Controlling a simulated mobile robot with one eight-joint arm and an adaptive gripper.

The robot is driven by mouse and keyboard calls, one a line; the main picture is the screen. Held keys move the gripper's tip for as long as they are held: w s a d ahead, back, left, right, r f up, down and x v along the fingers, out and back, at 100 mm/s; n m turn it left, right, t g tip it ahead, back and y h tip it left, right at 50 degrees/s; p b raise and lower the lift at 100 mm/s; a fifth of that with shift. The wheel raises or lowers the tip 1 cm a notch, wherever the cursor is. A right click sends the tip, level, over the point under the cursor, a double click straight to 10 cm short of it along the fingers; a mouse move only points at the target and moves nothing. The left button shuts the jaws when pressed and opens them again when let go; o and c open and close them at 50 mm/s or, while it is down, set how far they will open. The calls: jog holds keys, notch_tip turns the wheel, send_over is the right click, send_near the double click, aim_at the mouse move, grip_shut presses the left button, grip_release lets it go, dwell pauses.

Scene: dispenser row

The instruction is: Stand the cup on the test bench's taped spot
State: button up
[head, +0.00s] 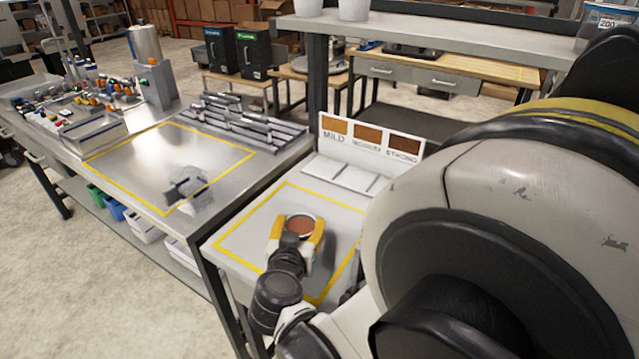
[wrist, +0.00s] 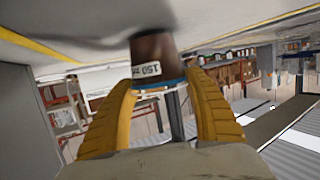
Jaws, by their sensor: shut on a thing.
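The cup (head: 302,226) holds brown liquid and stands upright between the yellow fingers of my gripper (head: 299,236). It is over the pale bench top (head: 230,243), inside the yellow taped outline (head: 262,213). In the wrist view, which looks upside down, the cup (wrist: 154,50) is brown with a white "150 ml" label and a blue band. My gripper's fingers (wrist: 163,100) are shut on it from both sides. Its base is close to the bench surface, with a dark shadow beside it; I cannot tell if it touches.
A sign (head: 370,139) marked MILD and STRONG, with brown swatches, stands behind white trays (head: 345,176) at the bench's back. To the left, a metal table (head: 140,150) has another yellow outline, a small grey stand (head: 188,188) and a metal rack (head: 240,122).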

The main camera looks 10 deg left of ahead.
jog(key=shift+f, duration=0.15)
jog(key=o, duration=1.4)
jog(key=shift+c, duration=0.2)
jog(key=shift+r, duration=0.2)
jog(key=p+v, duration=0.3)
jog(key=v, duration=0.9)
